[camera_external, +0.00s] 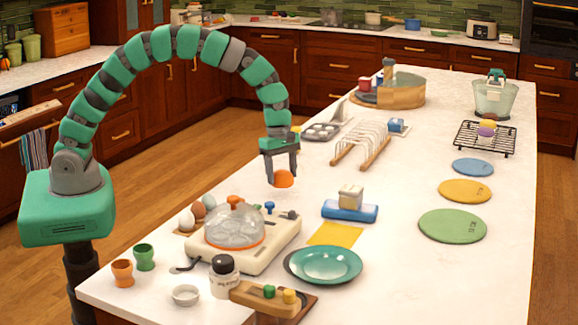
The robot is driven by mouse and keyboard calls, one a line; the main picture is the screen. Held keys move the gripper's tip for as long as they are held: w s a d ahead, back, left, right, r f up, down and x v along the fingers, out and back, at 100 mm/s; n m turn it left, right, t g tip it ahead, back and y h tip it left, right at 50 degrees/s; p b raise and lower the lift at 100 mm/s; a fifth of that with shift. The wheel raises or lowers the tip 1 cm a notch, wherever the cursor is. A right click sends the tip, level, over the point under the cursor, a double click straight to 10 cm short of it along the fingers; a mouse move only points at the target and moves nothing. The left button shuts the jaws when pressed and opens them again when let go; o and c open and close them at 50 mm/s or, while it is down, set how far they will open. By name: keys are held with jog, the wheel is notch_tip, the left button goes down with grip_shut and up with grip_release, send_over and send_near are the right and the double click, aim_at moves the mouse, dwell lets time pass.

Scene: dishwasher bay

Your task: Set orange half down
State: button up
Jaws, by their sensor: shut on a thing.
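The orange half (283,180) is held between the fingers of my gripper (281,176), with its rounded orange side showing. My gripper points down over the white counter, behind the domed cooker and left of the blue block. The orange half looks to be above the counter surface, but I cannot tell the exact gap. Its cut face is not visible.
A white cooker with a clear dome (234,226) stands in front. A yellow cloth (335,234), teal plate (325,265) and blue block (350,211) lie to the right. A wooden rack (362,145) stands behind. Bare counter (400,180) lies right of centre.

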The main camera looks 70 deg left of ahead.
aim_at(282, 182)
jog(key=shift+f, duration=1.75)
jog(key=shift+f, duration=0.1)
jog(key=o, duration=1)
jog(key=r, duration=0.4)
jog(key=a+r, duration=0.1)
jog(key=r, duration=0.7)
jog(key=shift+s+a, duration=0.15)
jog(key=shift+a, duration=0.05)
